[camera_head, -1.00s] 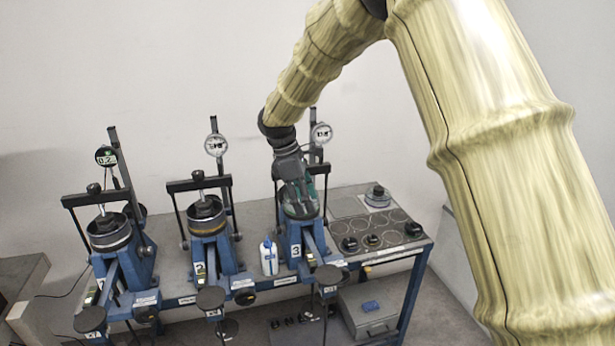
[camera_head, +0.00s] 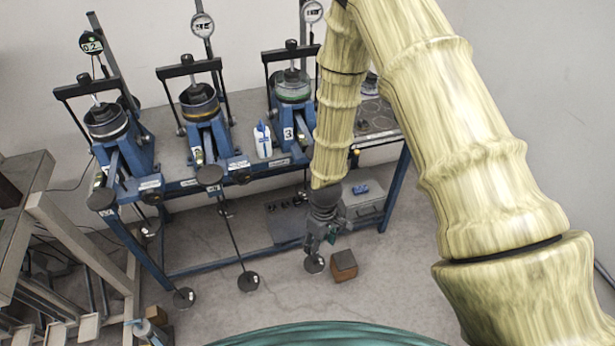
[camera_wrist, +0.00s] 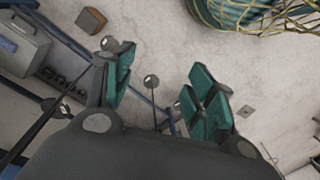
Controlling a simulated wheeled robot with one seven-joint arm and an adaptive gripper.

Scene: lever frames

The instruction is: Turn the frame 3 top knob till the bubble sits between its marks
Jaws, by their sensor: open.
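Frame 3 (camera_head: 284,133) is the right one of three blue lever frames on the bench, marked with a "3" label. Its black top knob (camera_head: 291,45) stands on the crossbar above a glass cell with a green band. My forearm covers the front of frame 3's lever, and I cannot make out its bubble or marks. My gripper (camera_head: 322,240) points down in front of the bench, well below and apart from the top knob. In the wrist view my gripper (camera_wrist: 162,92) shows teal fingers spread apart, with nothing held. The knob is not seen there.
Frame 1 (camera_head: 112,130) and frame 2 (camera_head: 203,110) stand to the left, with hanging rods and weights in front. A brown block (camera_head: 343,265) and a grey toolbox (camera_head: 366,203) are near my gripper. A white bottle (camera_head: 262,140) stands beside frame 3.

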